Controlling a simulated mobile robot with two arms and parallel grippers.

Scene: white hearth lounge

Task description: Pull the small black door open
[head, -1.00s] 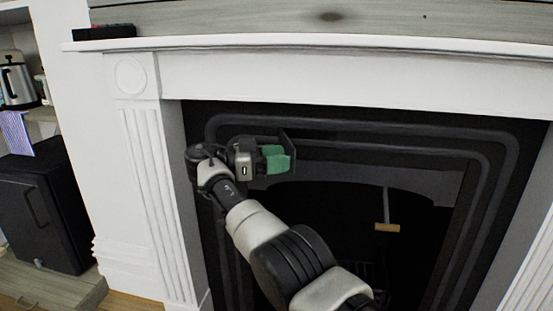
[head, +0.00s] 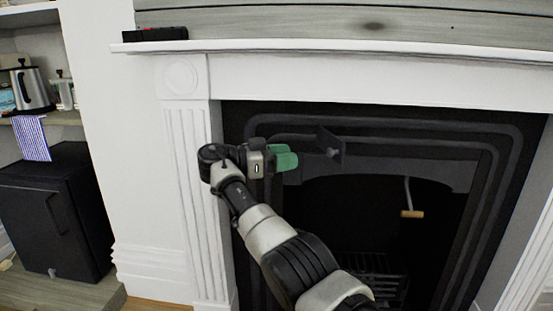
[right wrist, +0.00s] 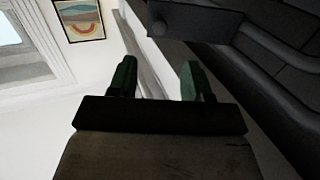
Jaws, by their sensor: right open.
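A small black flap-like plate (head: 330,145) with a small knob stands out from the upper part of the dark fireplace in the head view. It also shows at the top of the right wrist view (right wrist: 200,22). A low black cabinet (head: 55,215) with a closed front and a handle stands at the far left. I cannot tell for sure which is the task's door. My right gripper (head: 285,158) has green fingers, open and empty, left of the plate and apart from it; the fingers also show in the right wrist view (right wrist: 158,82). My left gripper is out of view.
The white fireplace surround (head: 190,170) and mantel shelf (head: 340,53) frame the opening. A wooden-handled tool (head: 411,213) hangs inside. A kettle (head: 32,90) and striped cloth (head: 33,138) sit on the left shelf above the black cabinet.

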